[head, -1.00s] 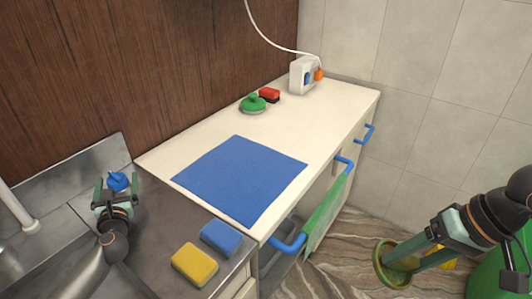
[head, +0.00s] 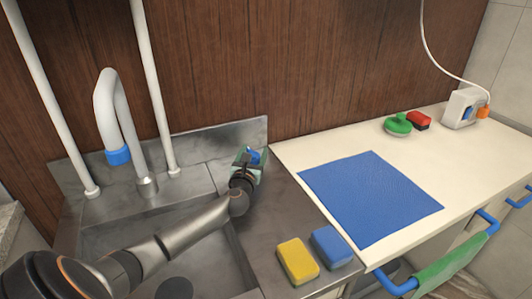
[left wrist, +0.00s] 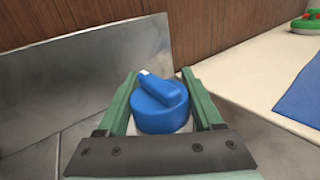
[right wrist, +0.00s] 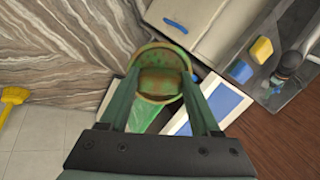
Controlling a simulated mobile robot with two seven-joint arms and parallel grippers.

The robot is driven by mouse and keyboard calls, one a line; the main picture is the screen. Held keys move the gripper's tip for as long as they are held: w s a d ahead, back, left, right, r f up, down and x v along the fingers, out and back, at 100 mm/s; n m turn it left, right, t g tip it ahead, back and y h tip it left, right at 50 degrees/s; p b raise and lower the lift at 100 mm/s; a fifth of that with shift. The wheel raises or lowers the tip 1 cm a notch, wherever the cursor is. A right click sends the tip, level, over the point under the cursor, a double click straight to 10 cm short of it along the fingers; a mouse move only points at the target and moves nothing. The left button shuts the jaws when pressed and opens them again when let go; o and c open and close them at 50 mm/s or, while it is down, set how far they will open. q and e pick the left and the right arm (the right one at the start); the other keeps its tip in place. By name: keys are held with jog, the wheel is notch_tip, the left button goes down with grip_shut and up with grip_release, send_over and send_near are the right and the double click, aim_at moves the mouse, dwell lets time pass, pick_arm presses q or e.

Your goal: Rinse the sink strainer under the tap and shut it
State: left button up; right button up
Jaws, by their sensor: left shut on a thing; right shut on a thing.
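The tap spout (head: 105,95), grey with a blue tip, arches over the steel sink (head: 130,232); I see no water coming out. My left gripper (head: 250,158) is shut on the blue tap knob (left wrist: 160,102), right of the spout; in the left wrist view its fingers flank the knob. The sink strainer (right wrist: 160,80) is a round green cup with brownish patches. My right gripper (right wrist: 160,92) is shut on it, seen only in the right wrist view. It is held away from the sink, over the floor side.
A yellow sponge (head: 297,260) and a blue sponge (head: 331,247) lie at the sink's right edge. A blue mat (head: 370,195) lies on the counter. A green towel (head: 455,262) hangs on a front rail.

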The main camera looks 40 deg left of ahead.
pick_arm(q)
jog(key=c, duration=0.8)
jog(key=shift+o, duration=0.2)
jog(key=shift+r+m+t+h+p, duration=0.1)
jog(key=shift+m+t+h+p, duration=0.2)
jog(key=shift+m+h+p, duration=0.3)
pick_arm(e)
jog(key=shift+r, duration=0.5)
pick_arm(q)
jog(key=shift+w+d+m+t+h, duration=0.1)
jog(key=shift+d+m+t+h, duration=0.15)
jog(key=shift+m+h, duration=0.5)
jog(key=shift+w+d+m+t+h, duration=0.1)
jog(key=shift+m+t+h, duration=0.25)
jog(key=shift+h, duration=0.8)
jog(key=o, duration=1.4)
jog(key=shift+c, duration=0.2)
jog(key=shift+s, duration=0.1)
jog(key=p+v, duration=0.1)
jog(key=v, duration=1.1)
pick_arm(e)
jog(key=shift+r, duration=0.6)
